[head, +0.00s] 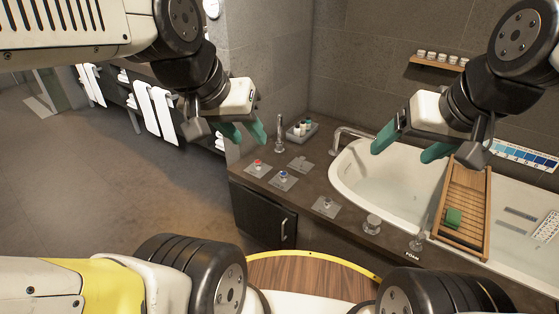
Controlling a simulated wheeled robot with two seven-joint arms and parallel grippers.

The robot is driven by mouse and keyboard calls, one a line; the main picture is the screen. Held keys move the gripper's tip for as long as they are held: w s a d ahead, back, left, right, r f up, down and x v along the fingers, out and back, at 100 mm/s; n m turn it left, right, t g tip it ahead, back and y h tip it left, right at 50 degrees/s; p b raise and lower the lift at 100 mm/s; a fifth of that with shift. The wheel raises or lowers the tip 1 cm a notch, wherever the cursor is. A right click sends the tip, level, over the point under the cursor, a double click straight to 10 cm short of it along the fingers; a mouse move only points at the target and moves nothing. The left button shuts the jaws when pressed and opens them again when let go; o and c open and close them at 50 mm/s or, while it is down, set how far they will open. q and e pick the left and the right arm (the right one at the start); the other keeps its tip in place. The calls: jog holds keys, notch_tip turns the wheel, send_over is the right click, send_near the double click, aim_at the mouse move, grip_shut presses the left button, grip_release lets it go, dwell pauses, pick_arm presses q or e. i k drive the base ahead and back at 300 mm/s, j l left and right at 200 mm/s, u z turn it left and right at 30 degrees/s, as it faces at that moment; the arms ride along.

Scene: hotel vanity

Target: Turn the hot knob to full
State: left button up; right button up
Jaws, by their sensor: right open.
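The hot knob (258,163), with a red top, stands on a small plate on the dark vanity deck. A blue-topped knob (283,174) stands just right of it and nearer to me. My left gripper (252,141) hangs up and to the left of the red knob in the picture, with a gap between its teal fingers and nothing seen in it. It appears apart from the knob. My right gripper (402,153) is open and empty over the tub, well to the right of both knobs. The direction in which the red knob is turned is too small to read.
A curved spout (350,133) reaches over the white tub (365,177). A slim fixture (279,135) and a bottle tray (302,130) stand behind the knobs. Another control (325,204) and a round knob (372,224) are nearer me. A wooden bath rack (480,205) spans the tub.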

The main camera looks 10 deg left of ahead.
aim_at(257, 163)
jog(key=i+j+u, duration=0.3)
jog(key=i, duration=0.15)
jog(key=i+j+u, duration=0.1)
jog(key=i+u, duration=0.5)
jog(key=i, duration=0.3)
